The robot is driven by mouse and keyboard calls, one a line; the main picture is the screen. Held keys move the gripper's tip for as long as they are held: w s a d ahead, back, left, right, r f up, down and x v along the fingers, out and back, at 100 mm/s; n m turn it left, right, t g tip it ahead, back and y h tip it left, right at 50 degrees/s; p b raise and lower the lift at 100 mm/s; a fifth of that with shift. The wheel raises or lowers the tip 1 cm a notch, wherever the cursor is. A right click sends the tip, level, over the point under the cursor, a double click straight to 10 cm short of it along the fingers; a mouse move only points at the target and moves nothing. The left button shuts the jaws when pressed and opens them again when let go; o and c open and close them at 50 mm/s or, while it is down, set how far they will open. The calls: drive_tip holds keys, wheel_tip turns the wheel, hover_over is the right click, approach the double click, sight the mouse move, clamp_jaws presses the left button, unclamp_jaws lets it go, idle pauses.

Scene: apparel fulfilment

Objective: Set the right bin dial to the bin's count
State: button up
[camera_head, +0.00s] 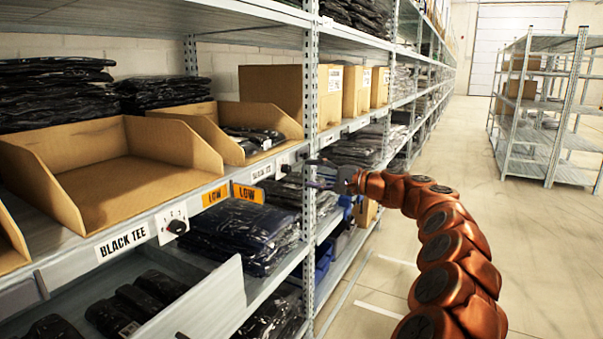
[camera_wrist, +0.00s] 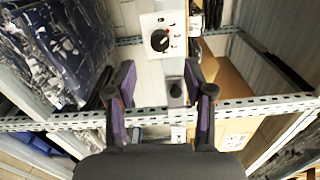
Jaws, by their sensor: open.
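The right bin (camera_head: 228,135) is an open cardboard tray holding a small stack of dark packed garments (camera_head: 254,140); I cannot count them exactly. Its dial (camera_head: 285,168) is a black knob on a white plate on the shelf edge. In the wrist view a dial (camera_wrist: 160,40) with a red mark and small digits sits beyond the fingertips; its setting is too small to read surely. My gripper (camera_head: 312,173) is open and empty, close to the right of that dial and apart from it. The wrist view shows its two fingers spread (camera_wrist: 160,76).
The left bin (camera_head: 125,185) is empty, with a BLACK TEE label (camera_head: 122,242) and its own dial (camera_head: 176,227). A metal shelf post (camera_head: 310,200) stands beside my gripper. The aisle floor (camera_head: 480,240) at right is clear.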

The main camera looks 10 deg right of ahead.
drive_tip(key=shift+v, duration=2.65)
drive_tip(key=shift+a, duration=0.1)
drive_tip(key=s+a+r+n+g+y+p, duration=0.1)
drive_tip(key=s+a+r+n+g+p, duration=0.2)
drive_tip(key=a, duration=0.4)
drive_tip(key=s+a+r+n+g+p, duration=0.1)
drive_tip(key=s+a+r+g+p, duration=0.15)
drive_tip(key=s+a+r, duration=0.35)
drive_tip(key=s+a+r+n+g+h+p, duration=0.25)
drive_tip(key=s+a+n+g+p, duration=0.2)
drive_tip(key=s+a+p, duration=0.65)
drive_tip(key=s+d+f+n+g+h+p, duration=0.1)
drive_tip(key=s+d+f+h+p, duration=0.2)
drive_tip(key=s, duration=0.8)
drive_tip(key=s+d+f+n+g+h+p, duration=0.15)
drive_tip(key=s+h+p, duration=0.25)
drive_tip(key=s, duration=0.8)
drive_tip(key=s+d+f+m+g+h+p, duration=0.1)
drive_tip(key=s+d+h+p, duration=0.3)
drive_tip(key=s+d, duration=0.6)
drive_tip(key=shift+s+f+h+p, duration=0.3)
drive_tip(key=shift+s+h+p, duration=0.1)
drive_tip(key=shift+s, duration=0.3)
